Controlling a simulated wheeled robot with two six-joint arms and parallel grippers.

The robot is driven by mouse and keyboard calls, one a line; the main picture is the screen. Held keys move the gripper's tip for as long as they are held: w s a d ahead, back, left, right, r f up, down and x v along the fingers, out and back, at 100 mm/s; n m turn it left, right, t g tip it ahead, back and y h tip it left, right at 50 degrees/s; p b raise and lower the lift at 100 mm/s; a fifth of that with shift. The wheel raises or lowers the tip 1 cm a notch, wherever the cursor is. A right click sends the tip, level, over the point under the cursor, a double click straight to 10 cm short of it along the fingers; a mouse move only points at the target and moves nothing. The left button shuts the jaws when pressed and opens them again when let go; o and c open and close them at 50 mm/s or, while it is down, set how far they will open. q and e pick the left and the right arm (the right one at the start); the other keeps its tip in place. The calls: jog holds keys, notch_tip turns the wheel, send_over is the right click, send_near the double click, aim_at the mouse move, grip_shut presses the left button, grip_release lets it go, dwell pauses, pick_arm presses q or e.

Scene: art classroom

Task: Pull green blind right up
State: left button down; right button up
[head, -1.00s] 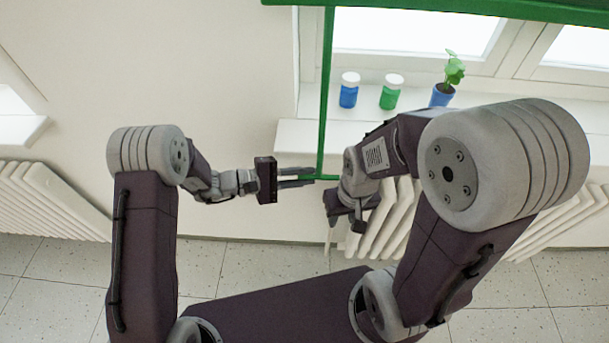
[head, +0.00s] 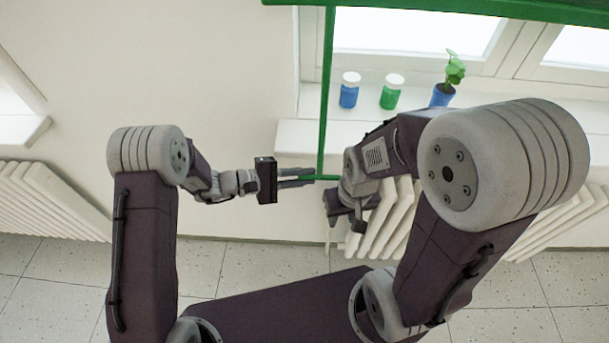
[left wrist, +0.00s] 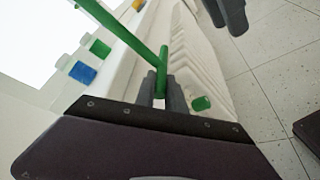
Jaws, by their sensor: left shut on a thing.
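The green blind (head: 450,9) is rolled or gathered across the top of the head view. A narrow green strap (head: 326,95) hangs from it past the window sill to a green handle (head: 325,178) at its lower end. My left gripper (head: 308,178) is at the handle. In the left wrist view its fingers (left wrist: 160,90) are shut on the green handle (left wrist: 162,62), with the strap (left wrist: 118,28) running up and left. My right gripper (head: 347,212) hangs just below and right of the handle, in front of the radiator. Its fingers are too unclear to tell their opening.
A blue jar (head: 349,90), a green jar (head: 391,92) and a plant in a blue pot (head: 443,95) stand on the window sill (head: 420,105). A white radiator (head: 390,225) is below it. The wall to the left is bare.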

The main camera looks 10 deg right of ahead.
pick_arm(q)
jog(key=shift+s+r, duration=0.1)
jog(key=shift+s, duration=0.05)
dwell(0.3)
notch_tip(320, 180, up, 44)
jog(key=p, duration=2.1)
notch_tip(320, 180, up, 25)
jog(key=p, duration=1.4)
jog(key=shift+r+p, duration=0.2)
jog(key=shift+p, duration=0.15)
jog(key=shift+r, duration=0.1)
jog(key=c, duration=1.8)
grip_release()
jog(key=o, duration=0.4)
jog(key=shift+d, duration=0.1)
